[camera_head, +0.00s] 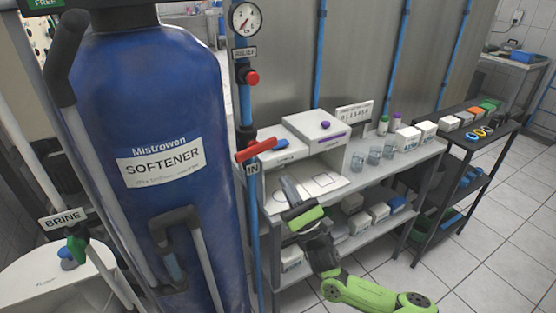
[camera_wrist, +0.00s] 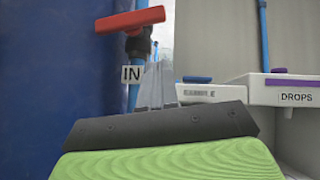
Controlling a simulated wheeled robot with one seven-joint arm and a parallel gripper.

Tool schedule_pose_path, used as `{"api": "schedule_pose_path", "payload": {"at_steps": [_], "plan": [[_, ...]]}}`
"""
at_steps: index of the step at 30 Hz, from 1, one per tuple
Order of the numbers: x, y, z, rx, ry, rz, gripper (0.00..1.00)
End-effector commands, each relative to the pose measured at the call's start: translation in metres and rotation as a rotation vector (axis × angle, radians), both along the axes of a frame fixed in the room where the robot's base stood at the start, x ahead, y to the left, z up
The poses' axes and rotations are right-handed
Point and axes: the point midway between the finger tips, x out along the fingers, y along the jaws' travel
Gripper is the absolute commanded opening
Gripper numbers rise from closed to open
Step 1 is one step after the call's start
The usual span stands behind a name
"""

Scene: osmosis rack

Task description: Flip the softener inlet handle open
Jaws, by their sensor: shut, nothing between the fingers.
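The softener inlet handle (camera_head: 256,150) is a red lever on the vertical blue pipe, just above a white "IN" label (camera_head: 252,168). It lies crosswise to the pipe, tilted slightly up to the right. In the wrist view the red handle (camera_wrist: 130,20) is at the upper left, above the "IN" label (camera_wrist: 131,74). My gripper (camera_head: 289,186) is below and right of the handle in the head view, apart from it. In the wrist view my gripper's pale fingers (camera_wrist: 157,84) are together and empty, pointing up just below the handle's right end.
The blue softener tank (camera_head: 155,110) stands left of the pipe. A red knob (camera_head: 251,77) and a gauge (camera_head: 245,19) are higher on the pipe. A shelf with a white box (camera_head: 315,130), beakers (camera_head: 375,155) and trays is behind my gripper. A brine tank (camera_head: 60,280) is lower left.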

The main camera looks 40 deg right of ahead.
Motion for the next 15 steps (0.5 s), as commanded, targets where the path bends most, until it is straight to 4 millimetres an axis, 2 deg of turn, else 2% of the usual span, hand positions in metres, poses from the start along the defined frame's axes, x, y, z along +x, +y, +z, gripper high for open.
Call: {"api": "schedule_pose_path", "payload": {"at_steps": [5, 9, 15], "plan": [[0.029, -0.002, 0.028, -0.001, 0.000, 0.003, 0.00], [0.029, 0.002, 0.052, -0.002, 0.000, 0.001, 0.00], [0.030, 0.004, 0.066, 0.000, 0.001, -0.001, 0.00]]}}
